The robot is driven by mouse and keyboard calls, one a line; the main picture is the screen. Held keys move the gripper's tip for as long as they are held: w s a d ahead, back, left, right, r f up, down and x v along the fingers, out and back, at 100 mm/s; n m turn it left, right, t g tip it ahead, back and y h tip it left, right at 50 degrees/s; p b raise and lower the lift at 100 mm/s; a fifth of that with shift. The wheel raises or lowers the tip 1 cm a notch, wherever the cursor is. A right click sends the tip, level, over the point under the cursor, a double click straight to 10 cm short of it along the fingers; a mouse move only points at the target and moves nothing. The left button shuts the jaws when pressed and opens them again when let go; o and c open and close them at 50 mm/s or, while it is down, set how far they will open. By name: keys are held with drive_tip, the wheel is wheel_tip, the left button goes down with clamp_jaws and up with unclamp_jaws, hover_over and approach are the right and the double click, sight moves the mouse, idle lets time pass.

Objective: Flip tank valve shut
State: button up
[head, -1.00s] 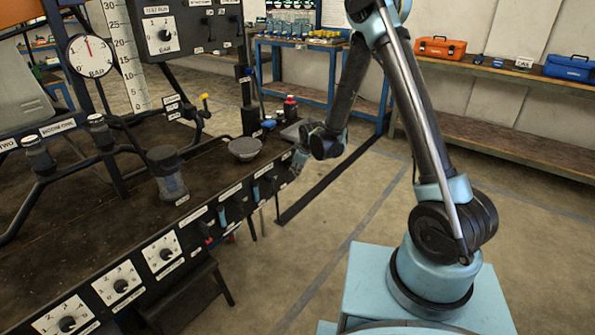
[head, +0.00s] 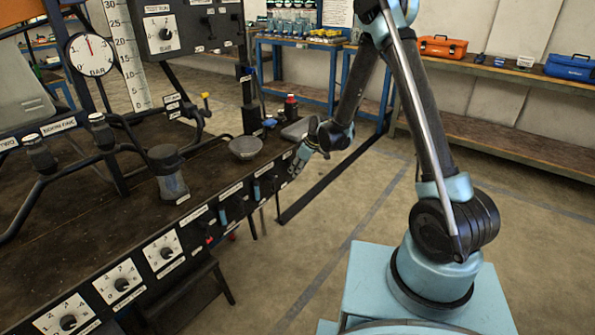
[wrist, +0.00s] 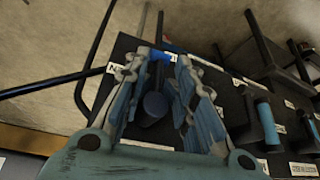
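My gripper (head: 300,158) is at the far right end of the bench's front panel, pointing down toward it. In the wrist view my gripper (wrist: 164,62) has its two fingers apart, one on each side of a dark, round-ended lever (wrist: 154,106). I cannot tell whether either finger touches it. A bright blue piece (wrist: 160,56) shows between the fingertips. More blue-handled levers stand along the panel; one shows in the head view (head: 222,215) and one in the wrist view (wrist: 267,122). The labels are too small to tell which lever is the tank valve.
The bench (head: 95,235) carries a grey bowl (head: 245,147), a dark-capped jar (head: 170,175), pipes and a pressure gauge (head: 90,54). Numbered dials (head: 162,252) line the front panel. A dark stool (head: 190,295) stands below.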

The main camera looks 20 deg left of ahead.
idle(0.3)
drive_tip(key=v, duration=1.2)
idle(0.3)
